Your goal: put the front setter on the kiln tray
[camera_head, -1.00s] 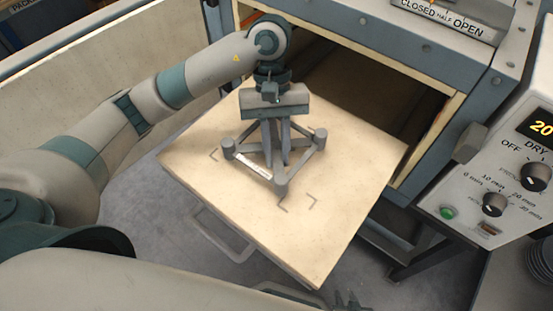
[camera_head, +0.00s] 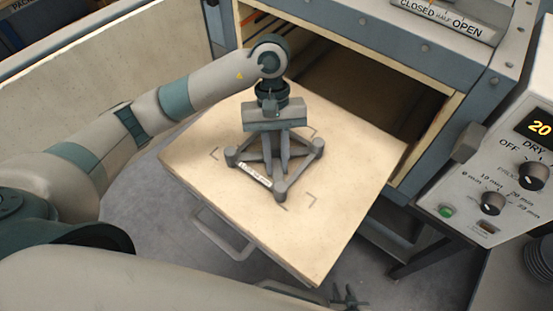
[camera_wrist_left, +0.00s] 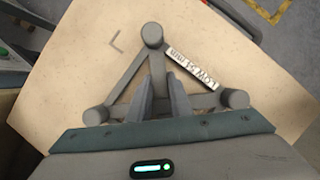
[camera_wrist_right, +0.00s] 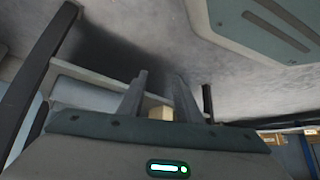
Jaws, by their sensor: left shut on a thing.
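The front setter (camera_head: 259,183) is a grey triangular frame with round corner posts and a white label on one side. It also shows in the left wrist view (camera_wrist_left: 127,77). My left gripper (camera_head: 275,170) points down and is shut on the setter near its middle. The kiln tray (camera_head: 345,190) is a beige slab with dark corner marks, pulled out below the setter. The setter is over the marked area, level or nearly so; I cannot tell whether its posts touch the tray. My right gripper (camera_wrist_right: 160,98) is away from the tray, its fingers apart and empty.
The dryer opening (camera_head: 345,85) is behind the tray, with its frame close to my left wrist. A control panel (camera_head: 500,175) with dials is at the right. A tray handle (camera_head: 222,235) sticks out in front. Stacked plates (camera_head: 540,262) show at the right edge.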

